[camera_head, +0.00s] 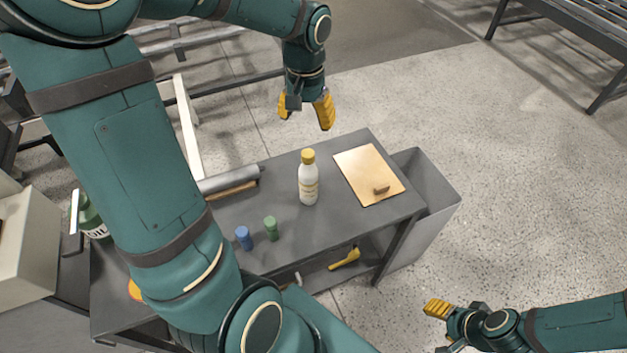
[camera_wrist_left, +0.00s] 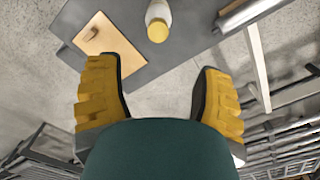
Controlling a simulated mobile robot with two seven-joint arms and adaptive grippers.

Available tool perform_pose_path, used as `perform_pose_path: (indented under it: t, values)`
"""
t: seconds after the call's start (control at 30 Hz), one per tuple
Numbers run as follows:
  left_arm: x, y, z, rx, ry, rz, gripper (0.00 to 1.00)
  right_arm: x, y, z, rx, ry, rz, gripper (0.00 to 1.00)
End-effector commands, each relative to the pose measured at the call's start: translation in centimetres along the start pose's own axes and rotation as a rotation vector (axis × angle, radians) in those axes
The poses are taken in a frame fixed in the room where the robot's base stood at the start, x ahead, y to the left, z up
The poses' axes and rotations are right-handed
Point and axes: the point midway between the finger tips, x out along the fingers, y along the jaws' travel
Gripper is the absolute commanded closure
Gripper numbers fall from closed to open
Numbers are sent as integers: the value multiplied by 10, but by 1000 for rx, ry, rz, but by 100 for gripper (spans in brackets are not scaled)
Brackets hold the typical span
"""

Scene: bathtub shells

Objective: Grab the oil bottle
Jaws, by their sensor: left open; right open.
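A white bottle with a yellow cap and a label (camera_head: 308,184) stands upright on the grey table (camera_head: 330,228). In the left wrist view this bottle (camera_wrist_left: 158,20) shows at the top, cap towards the camera. A green container with white lettering (camera_head: 92,222) stands at the table's left end, partly hidden by my arm; its lettering is hard to read. My left gripper (camera_head: 305,108) is open and empty, beyond the table's far edge and apart from the white bottle; its yellow fingers (camera_wrist_left: 160,78) are spread wide. My right gripper (camera_head: 441,328) is open and empty at the lower right, away from the table.
A tan board (camera_head: 360,170) with a small brown block (camera_head: 381,189) lies right of the white bottle. Blue (camera_head: 244,238) and green (camera_head: 271,228) small cylinders stand in front. A grey roll (camera_head: 230,180) lies to the left. A grey bin (camera_head: 425,205) stands at the table's right end.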

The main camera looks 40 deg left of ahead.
Motion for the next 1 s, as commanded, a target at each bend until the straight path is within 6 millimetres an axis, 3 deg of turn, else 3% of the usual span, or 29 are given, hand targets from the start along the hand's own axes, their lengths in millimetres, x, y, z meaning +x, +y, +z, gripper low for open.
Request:
perform_pose_path:
  t: [0.3, 0.67, 1.0]
  values:
    - [62, 1, 1, 2, -6, 1, 32, 16, 6, -2, 0, 7, 1, 44]
    - [85, 2, 2, 0, -4, 2, 32, 22, 8, -2, -1, 11, 1, 44]
    - [128, 4, 4, 1, -3, 2, 32, 36, 14, -4, -2, 18, 1, 44]
